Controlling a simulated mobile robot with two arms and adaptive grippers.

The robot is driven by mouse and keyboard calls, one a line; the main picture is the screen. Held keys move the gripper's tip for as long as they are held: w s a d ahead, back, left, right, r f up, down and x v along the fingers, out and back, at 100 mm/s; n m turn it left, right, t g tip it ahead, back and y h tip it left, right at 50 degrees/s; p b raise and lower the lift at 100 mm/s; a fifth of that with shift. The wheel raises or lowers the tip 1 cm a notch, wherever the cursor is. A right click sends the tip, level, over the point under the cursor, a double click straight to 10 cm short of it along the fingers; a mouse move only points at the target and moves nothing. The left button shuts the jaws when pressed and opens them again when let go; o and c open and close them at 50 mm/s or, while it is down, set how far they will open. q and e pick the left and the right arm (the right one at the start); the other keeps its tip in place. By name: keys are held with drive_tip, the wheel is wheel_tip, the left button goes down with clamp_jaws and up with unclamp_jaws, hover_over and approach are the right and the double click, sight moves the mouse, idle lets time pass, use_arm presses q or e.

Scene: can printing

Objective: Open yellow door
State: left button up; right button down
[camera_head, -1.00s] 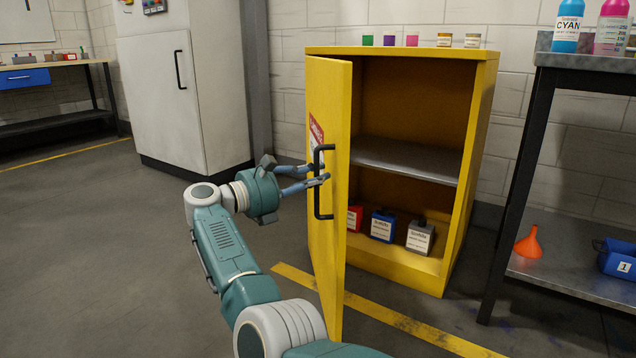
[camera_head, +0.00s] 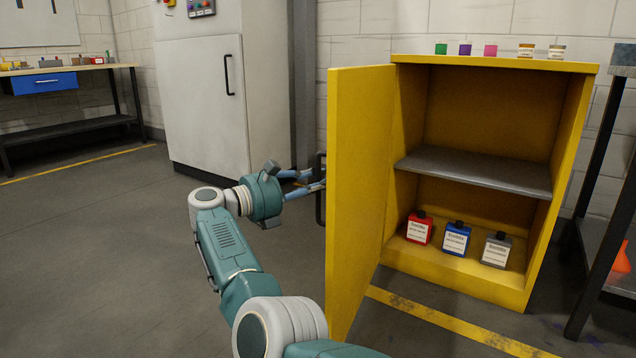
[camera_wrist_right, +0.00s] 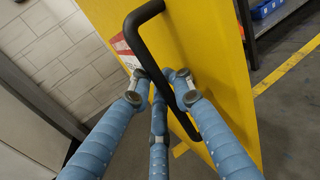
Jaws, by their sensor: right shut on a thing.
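The yellow door (camera_head: 352,190) of the yellow cabinet (camera_head: 565,165) stands wide open, swung out toward the left front. Its black handle (camera_head: 319,195) is on the door's outer face at the left edge. My right gripper (camera_head: 318,180) is at that handle. In the right wrist view my blue fingers (camera_wrist_right: 163,90) are around the black handle (camera_wrist_right: 168,72), with the yellow door (camera_wrist_right: 215,60) behind it. The door's outer face is mostly hidden in the head view. My left gripper is not in view.
Inside the cabinet, a red bottle (camera_head: 420,228), a blue bottle (camera_head: 456,238) and a grey bottle (camera_head: 496,250) stand below a grey shelf (camera_head: 470,172). A black-framed table (camera_head: 607,200) is at the right. Open floor (camera_head: 100,250) lies to the left.

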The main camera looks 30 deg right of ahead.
drive_tip(key=shift+w+a+f, duration=0.15)
drive_tip(key=shift+a+f, duration=0.1)
drive_tip(key=shift+a, duration=0.05)
drive_tip(key=c, duration=1.8)
unclamp_jaws()
drive_tip(key=shift+o, duration=0.7)
drive_tip(key=shift+a, duration=0.1)
drive_tip(key=shift+r, duration=0.15)
drive_tip(key=a, duration=0.7)
drive_tip(key=shift+a, duration=0.2)
drive_tip(key=shift+c, duration=0.5)
